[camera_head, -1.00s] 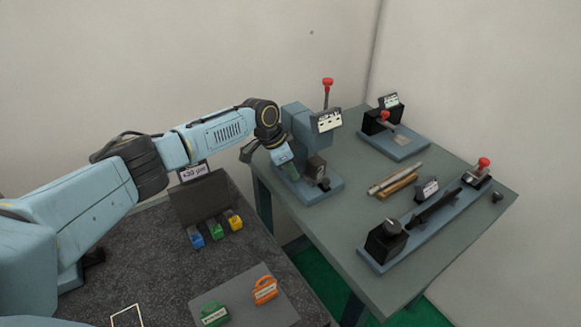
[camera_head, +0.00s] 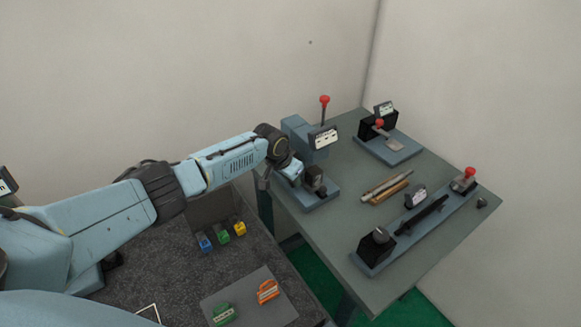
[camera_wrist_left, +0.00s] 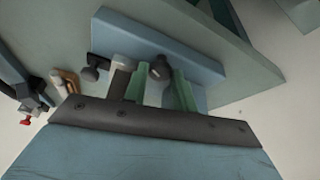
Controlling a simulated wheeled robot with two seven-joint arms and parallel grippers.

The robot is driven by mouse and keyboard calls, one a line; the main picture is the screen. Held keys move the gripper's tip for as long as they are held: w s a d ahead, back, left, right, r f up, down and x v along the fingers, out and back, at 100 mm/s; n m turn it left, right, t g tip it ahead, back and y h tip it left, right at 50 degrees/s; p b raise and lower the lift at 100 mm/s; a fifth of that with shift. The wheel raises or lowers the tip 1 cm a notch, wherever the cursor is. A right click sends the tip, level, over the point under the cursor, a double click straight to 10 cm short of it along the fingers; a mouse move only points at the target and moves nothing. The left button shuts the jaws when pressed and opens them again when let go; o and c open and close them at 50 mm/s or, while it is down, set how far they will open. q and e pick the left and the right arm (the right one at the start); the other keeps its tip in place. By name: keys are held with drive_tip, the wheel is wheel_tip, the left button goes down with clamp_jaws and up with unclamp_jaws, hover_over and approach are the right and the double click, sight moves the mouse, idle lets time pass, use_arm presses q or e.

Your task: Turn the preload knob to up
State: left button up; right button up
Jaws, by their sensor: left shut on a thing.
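My left gripper (camera_head: 292,171) is at the blue fixture (camera_head: 318,200) on the near left part of the green-grey table. In the left wrist view its two green fingers (camera_wrist_left: 158,82) stand on either side of a dark round knob (camera_wrist_left: 160,66) on the fixture's blue base, shut on it. The fingertips and this knob are mostly hidden in the head view. I cannot read any label naming the preload knob or its setting. My right gripper is not in view.
A dark block (camera_head: 314,177) and a red-ball lever (camera_head: 325,100) are close to the gripper. A long blue fixture with a black knob (camera_head: 380,235) lies to the right. Rods (camera_head: 385,186) lie mid-table. Coloured clips (camera_head: 222,234) sit on the dark bench.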

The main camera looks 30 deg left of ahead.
use_arm(q)
drive_tip(key=shift+d+n+y+p, duration=0.15)
drive_tip(key=shift+n+y+p, duration=0.35)
drive_tip(key=shift+n+p, duration=0.8)
drive_tip(key=shift+n, duration=0.3)
drive_tip(key=o, duration=1)
drive_tip(key=shift+s+r, duration=0.15)
drive_tip(key=shift+r, duration=0.25)
drive_tip(key=p+v, duration=0.2)
drive_tip(key=v, duration=1)
drive_tip(key=shift+s, duration=0.25)
